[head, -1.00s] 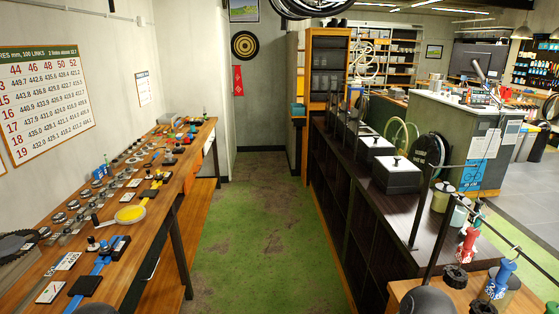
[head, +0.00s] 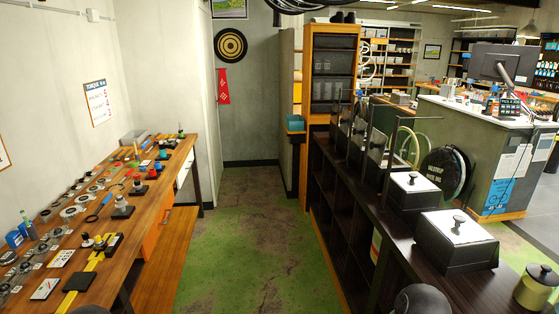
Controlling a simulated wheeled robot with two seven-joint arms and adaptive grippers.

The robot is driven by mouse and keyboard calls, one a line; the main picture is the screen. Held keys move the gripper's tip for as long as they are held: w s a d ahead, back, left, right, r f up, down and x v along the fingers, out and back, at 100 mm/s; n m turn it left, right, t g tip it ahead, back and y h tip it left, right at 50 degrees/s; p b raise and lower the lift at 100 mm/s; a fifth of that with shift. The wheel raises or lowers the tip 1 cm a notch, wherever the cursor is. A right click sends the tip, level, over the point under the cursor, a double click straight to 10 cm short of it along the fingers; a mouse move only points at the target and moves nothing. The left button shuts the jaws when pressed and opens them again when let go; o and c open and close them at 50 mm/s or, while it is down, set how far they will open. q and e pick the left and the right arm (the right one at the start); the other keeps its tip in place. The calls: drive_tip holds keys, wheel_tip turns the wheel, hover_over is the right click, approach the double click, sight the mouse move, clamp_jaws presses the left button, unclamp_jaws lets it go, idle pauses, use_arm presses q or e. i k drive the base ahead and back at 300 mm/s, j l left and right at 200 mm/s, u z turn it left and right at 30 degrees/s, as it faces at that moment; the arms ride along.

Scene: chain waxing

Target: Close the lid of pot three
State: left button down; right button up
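Grey box-shaped pots with pale lids and black knobs stand in a row along the dark bench on the right. The nearest pot (head: 456,256) and the one behind it (head: 412,198) have their lids on. Farther back, a pale lid (head: 376,150) seems to stand tilted up, but it is small and partly hidden by thin upright rods. I cannot tell which pot is pot three; no number is readable. Neither of my grippers is in view.
A green-floored aisle (head: 235,235) runs clear between the wooden workbench (head: 150,215) on the left and the dark bench (head: 330,185) on the right. A jar (head: 536,290) stands at the bench's near right. A wooden cabinet (head: 330,80) stands at the far end.

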sight(360, 128)
drive_tip(key=i+z, duration=0.3)
drive_tip(key=i, duration=0.25)
drive_tip(key=i+j+z, duration=0.2)
drive_tip(key=i+z, duration=0.15)
drive_tip(key=i, duration=0.15)
drive_tip(key=i+j+z, duration=0.3)
drive_tip(key=i, duration=0.2)
